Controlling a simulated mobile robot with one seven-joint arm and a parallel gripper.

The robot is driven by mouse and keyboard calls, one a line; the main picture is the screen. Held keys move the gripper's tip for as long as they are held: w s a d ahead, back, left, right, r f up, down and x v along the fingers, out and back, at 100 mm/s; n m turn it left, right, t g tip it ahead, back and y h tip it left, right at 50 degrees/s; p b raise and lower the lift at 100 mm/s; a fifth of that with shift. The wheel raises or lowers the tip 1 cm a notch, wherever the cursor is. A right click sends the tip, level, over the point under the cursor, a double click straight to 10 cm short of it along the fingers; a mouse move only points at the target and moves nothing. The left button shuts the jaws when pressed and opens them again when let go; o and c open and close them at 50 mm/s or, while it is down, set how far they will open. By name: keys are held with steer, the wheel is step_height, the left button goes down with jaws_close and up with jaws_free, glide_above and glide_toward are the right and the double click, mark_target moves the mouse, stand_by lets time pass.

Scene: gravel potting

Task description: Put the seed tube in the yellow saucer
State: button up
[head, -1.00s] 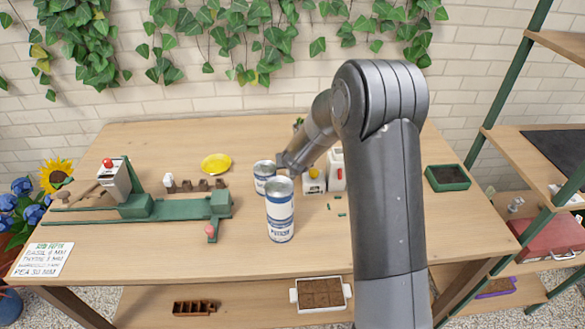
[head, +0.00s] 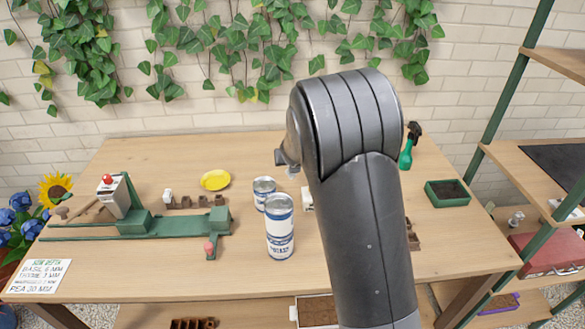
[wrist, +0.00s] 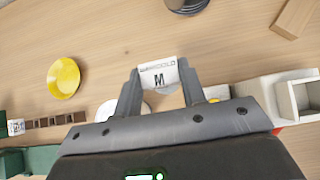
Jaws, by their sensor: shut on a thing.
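In the wrist view my gripper (wrist: 160,80) is shut on the seed tube (wrist: 158,72), which shows a white label with "MARIGOLD" and a large M. The tube is between the two fingertips, and I see bare wood table beyond it. The yellow saucer (wrist: 63,78) lies to the left of my gripper in the wrist view, apart from it. In the head view the yellow saucer (head: 215,180) is flat and empty near the back of the table. My arm hides most of the gripper there, and I cannot make out the tube clearly.
Two white-and-blue cans, a rear one (head: 264,193) and a nearer one (head: 280,230), stand right of the saucer. A green rail device (head: 135,222) lies in front of the saucer, with small brown pots (head: 200,202) between. A green tray (head: 452,193) and spray bottle (head: 407,152) stand right.

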steer(key=shift+r, duration=1)
steer(key=shift+w+a+r, duration=0.1)
steer(key=w+a+r+n+y, duration=0.1)
steer(key=w+a+n+y, duration=0.15)
steer(key=a, duration=0.45)
steer(key=w+a+r+n+y, duration=0.1)
steer(key=w+a+n, duration=0.15)
steer(key=a, duration=0.55)
steer(key=shift+m+g, duration=0.3)
steer(key=shift+w+a+f, duration=0.3)
steer(key=shift+a+f, duration=1.55)
steer(key=shift+a, duration=0.05)
steer(key=shift+w+a+f, duration=0.35)
steer(key=shift+a+f, duration=1.45)
steer(key=shift+a, duration=0.1)
steer(key=shift+w+a+f, duration=0.3)
steer(key=shift+a+f, duration=1.55)
steer(key=shift+a, duration=0.05)
steer(key=shift+f, duration=0.1)
steer(key=o, duration=1)
steer(key=shift+o, duration=0.2)
